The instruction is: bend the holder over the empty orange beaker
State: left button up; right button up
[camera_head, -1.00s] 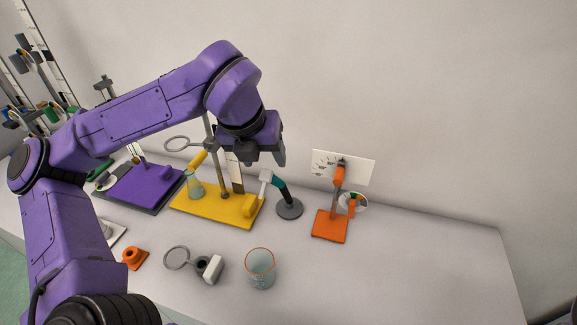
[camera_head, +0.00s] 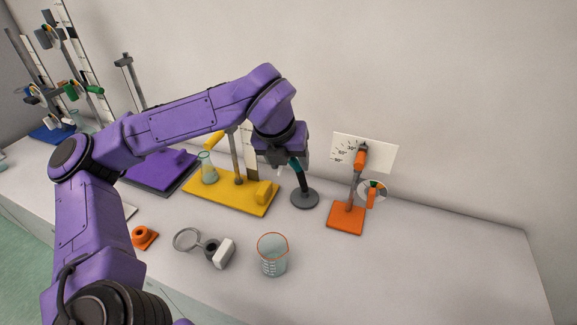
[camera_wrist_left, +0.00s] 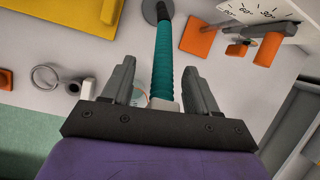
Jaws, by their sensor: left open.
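The holder is a teal bendable neck (camera_head: 303,177) on a round dark grey base (camera_head: 305,199), standing upright behind the beaker. My left gripper (camera_head: 288,168) is at the top of the neck and hides most of its head. In the left wrist view the teal neck (camera_wrist_left: 163,60) runs between the two open fingers (camera_wrist_left: 159,72), with a pale end near the palm. I cannot tell whether the fingers touch it. The empty clear beaker with an orange rim (camera_head: 272,256) stands on the bench in front of the holder. My right gripper is not in view.
A yellow stand (camera_head: 230,193) with a flask is left of the holder. An orange stand (camera_head: 346,217) with a dial plate (camera_head: 372,150) is to its right. A grey ring clamp (camera_head: 208,244) lies left of the beaker. The bench right of the beaker is clear.

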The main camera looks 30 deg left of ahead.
pick_arm(q)
jog(key=shift+w, duration=0.1)
jog(key=shift+c, duration=0.2)
jog(key=shift+f, duration=0.1)
jog(key=c, duration=0.5)
grip_shut()
jog(key=shift+s+f+b, duration=0.2)
jog(key=shift+f+b, duration=0.25)
jog(key=shift+b, duration=0.6)
jog(key=b, duration=0.1)
jog(key=s+t+b, duration=0.1)
jog(key=t+b, duration=0.1)
jog(key=b, duration=0.1)
jog(key=shift+s+d+f+y, duration=0.25)
jog(key=shift+s+f+y, duration=0.05)
jog(key=shift+f, duration=0.1)
